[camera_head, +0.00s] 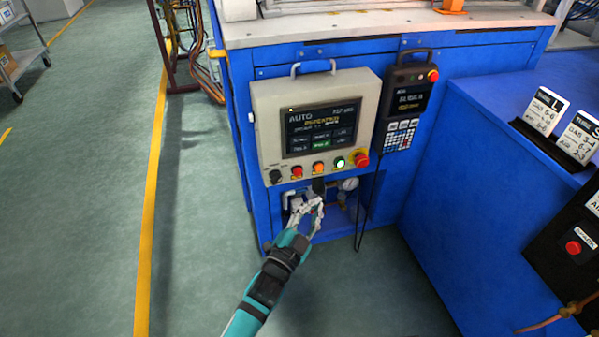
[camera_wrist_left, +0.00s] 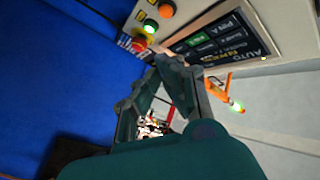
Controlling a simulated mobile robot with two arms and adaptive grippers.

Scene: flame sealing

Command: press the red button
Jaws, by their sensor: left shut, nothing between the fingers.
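The control panel (camera_head: 265,115) has a row of controls under its screen. In that row are a small red button (camera_head: 297,171) and, at the right end, a larger red mushroom button (camera_head: 361,159) on a yellow base. The larger one also shows in the left wrist view (camera_wrist_left: 139,44). My left gripper (camera_head: 317,201) is shut and empty, just below the row in the head view. In the left wrist view its fingertips (camera_wrist_left: 168,62) lie to the right of the mushroom button; I cannot tell the gap. My right gripper is not in view.
An orange button (camera_head: 319,167) and a lit green button (camera_head: 340,162) sit between the two red ones. A pendant (camera_head: 409,85) hangs to the right. Another red button (camera_head: 573,247) is on a black box at far right. Floor left of the cabinet is clear.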

